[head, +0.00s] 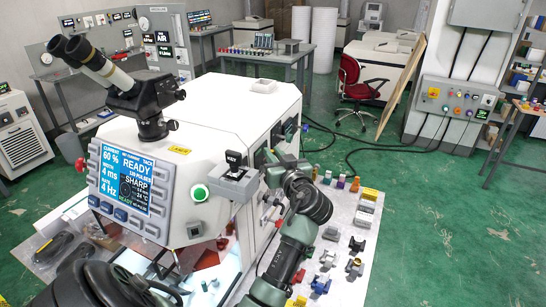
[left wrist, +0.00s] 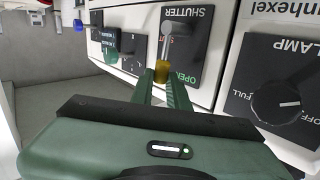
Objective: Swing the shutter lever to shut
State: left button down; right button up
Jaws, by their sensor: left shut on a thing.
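The shutter lever (left wrist: 167,46) shows in the left wrist view on a black panel (left wrist: 190,45) marked SHUTTER. It is a grey bar with a yellow knob (left wrist: 162,71) at its end, and the knob end lies beside the green word OPEN. My left gripper (left wrist: 161,82) has its two green fingers on either side of the knob and is shut on it. In the head view my left gripper (head: 270,165) is at the right side of the white machine (head: 225,100); the lever is hidden there. My right gripper is not in view.
Small parts, including a yellow block (head: 370,193), stand on the grey table beside the machine. Green floor is open further right.

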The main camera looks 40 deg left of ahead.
pick_arm(q)
jog(key=w+a+f+m+g+h, duration=0.2)
jog(key=w+f+m+g+h, duration=0.2)
jog(key=g, duration=0.5)
jog(key=shift+w+f+m+h, duration=0.25)
jog(key=shift+w+m+h, duration=0.9)
jog(key=shift+m, duration=0.65)
jog(key=shift+s, duration=0.1)
jog(key=c, duration=1.6)
grip_release()
jog(key=shift+f, duration=0.1)
jog(key=shift+c, duration=0.2)
jog(key=shift+a, duration=0.1)
jog(key=b+v, duration=0.3)
jog(key=v, duration=0.4)
jog(key=shift+d+r, duration=0.25)
jog(key=shift+r, duration=0.1)
